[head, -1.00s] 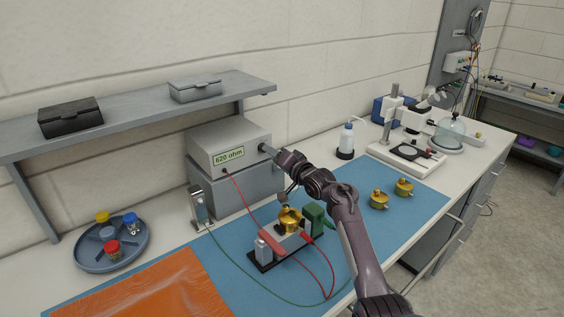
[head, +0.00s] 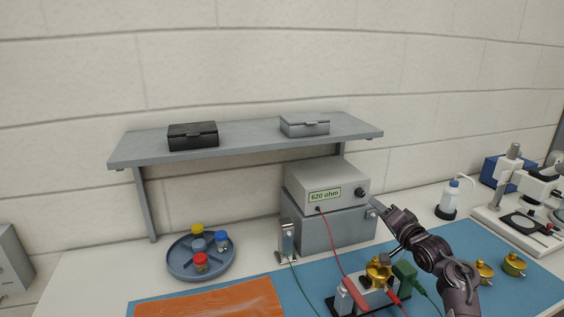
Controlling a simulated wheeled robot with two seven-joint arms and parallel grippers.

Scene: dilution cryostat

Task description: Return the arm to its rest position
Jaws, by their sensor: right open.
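My right arm (head: 437,258) comes in from the lower right. Its gripper (head: 377,207) is open and empty, just right of the grey instrument box (head: 312,178) reading "620 ohm". A black knob (head: 361,192) shows on the box's front, close to the fingertips; I cannot tell whether they touch it. Below the arm, a gold canister (head: 378,269) sits on a small fixture with red and green clips. My left gripper is not in view.
A wall shelf (head: 245,137) holds a black case (head: 193,135) and a grey case (head: 304,124). A round tray (head: 180,268) with coloured-lid jars stands left. Two gold canisters, a bottle (head: 449,200) and a stand are at right. Cables cross the blue mat (head: 535,287).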

